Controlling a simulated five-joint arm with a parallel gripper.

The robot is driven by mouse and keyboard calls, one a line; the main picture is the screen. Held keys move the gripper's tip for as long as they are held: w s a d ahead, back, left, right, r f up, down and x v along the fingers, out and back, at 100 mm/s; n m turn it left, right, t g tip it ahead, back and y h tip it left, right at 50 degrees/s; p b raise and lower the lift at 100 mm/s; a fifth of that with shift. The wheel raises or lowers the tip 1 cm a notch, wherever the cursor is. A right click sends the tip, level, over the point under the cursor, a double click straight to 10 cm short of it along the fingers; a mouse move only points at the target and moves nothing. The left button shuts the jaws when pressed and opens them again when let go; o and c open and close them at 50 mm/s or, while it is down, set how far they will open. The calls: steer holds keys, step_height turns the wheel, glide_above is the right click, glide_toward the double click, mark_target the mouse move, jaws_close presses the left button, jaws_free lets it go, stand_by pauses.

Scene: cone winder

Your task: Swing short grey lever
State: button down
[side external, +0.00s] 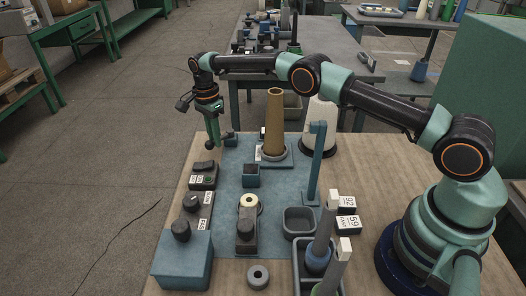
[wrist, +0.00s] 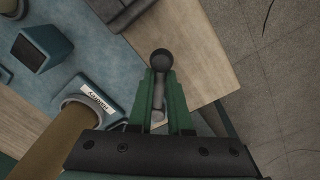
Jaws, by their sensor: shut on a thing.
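The short grey lever is a pale grey rod (wrist: 158,100) with a round dark knob (wrist: 161,59). In the wrist view, the rod lies between my two green fingers and the knob stands out beyond their tips. My gripper (wrist: 160,88) is shut on the lever. In the side view, my gripper (side external: 212,132) points down at the far left edge of the work table, and the dark knob (side external: 210,145) shows at its fingertips. The lever's mount is mostly hidden behind my gripper.
A tall tan cone (side external: 275,115) stands right of my gripper, with a white cone behind. A blue post (side external: 316,165) rises further right. A blue open box (side external: 251,175) and a switch block (side external: 203,176) are nearer. Bare floor lies left of the table.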

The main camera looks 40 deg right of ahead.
steer(key=shift+w+a+f+m, duration=0.1)
steer(key=shift+a+f+m, duration=0.05)
steer(key=shift+a+m, duration=0.15)
stand_by(0.4)
steer(key=c, duration=0.9)
jaws_free()
steer(key=shift+o, duration=0.3)
steer(key=shift+d, duration=0.1)
steer(key=shift+d, duration=0.1)
